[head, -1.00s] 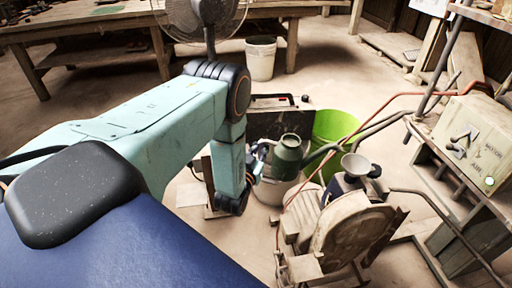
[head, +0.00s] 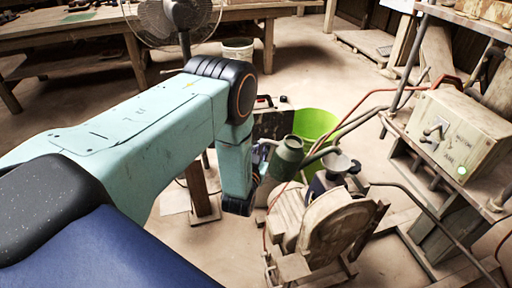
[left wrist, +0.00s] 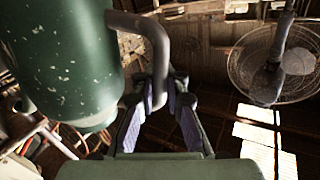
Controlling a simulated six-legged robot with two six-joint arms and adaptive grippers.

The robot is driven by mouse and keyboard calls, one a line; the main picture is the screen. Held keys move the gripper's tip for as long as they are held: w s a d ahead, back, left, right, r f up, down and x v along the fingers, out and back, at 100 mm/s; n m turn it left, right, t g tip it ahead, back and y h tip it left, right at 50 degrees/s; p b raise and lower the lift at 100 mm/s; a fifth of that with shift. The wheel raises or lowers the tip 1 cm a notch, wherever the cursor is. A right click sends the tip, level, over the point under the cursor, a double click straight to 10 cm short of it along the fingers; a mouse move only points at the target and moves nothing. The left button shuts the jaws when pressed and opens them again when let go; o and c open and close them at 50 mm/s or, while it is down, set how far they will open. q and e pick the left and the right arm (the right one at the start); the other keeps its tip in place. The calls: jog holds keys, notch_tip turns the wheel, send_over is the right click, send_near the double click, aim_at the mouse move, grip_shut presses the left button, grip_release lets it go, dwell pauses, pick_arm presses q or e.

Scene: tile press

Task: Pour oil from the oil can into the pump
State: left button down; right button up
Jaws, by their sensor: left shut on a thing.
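The green oil can (head: 287,158) hangs in the air in the head view, roughly upright, with its long spout pointing right. My left gripper (head: 262,156) is shut on its handle. In the left wrist view, the can (left wrist: 62,60) fills the upper left, and the gripper fingers (left wrist: 160,108) close around its grey curved handle (left wrist: 155,45). The pump, with a grey funnel-like cup (head: 338,162) on a dark body, is just right of the can. The spout's end looks close to the cup, but I cannot tell whether it is over it. No oil stream shows.
A worn wooden machine (head: 335,232) stands in front of the pump. A lime-green bin (head: 318,124) is behind the can. A control box (head: 455,135) on a stand is at right. A fan (head: 175,20) and workbench are at the back.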

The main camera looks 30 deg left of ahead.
pick_arm(q)
jog(key=shift+w+d+r+m+g+p, duration=0.1)
jog(key=shift+r+m+p, duration=0.35)
jog(key=shift+r+p, duration=0.2)
jog(key=shift+w+d+r+m+g+p, duration=0.15)
jog(key=shift+r+m+p, duration=0.25)
jog(key=shift+r+p, duration=0.2)
jog(key=shift+w+d+r+m+g+p, duration=0.1)
jog(key=shift+r+m+p, duration=0.35)
jog(key=shift+r+p, duration=0.15)
jog(key=shift+s+r, duration=0.1)
jog(key=shift+s, duration=0.05)
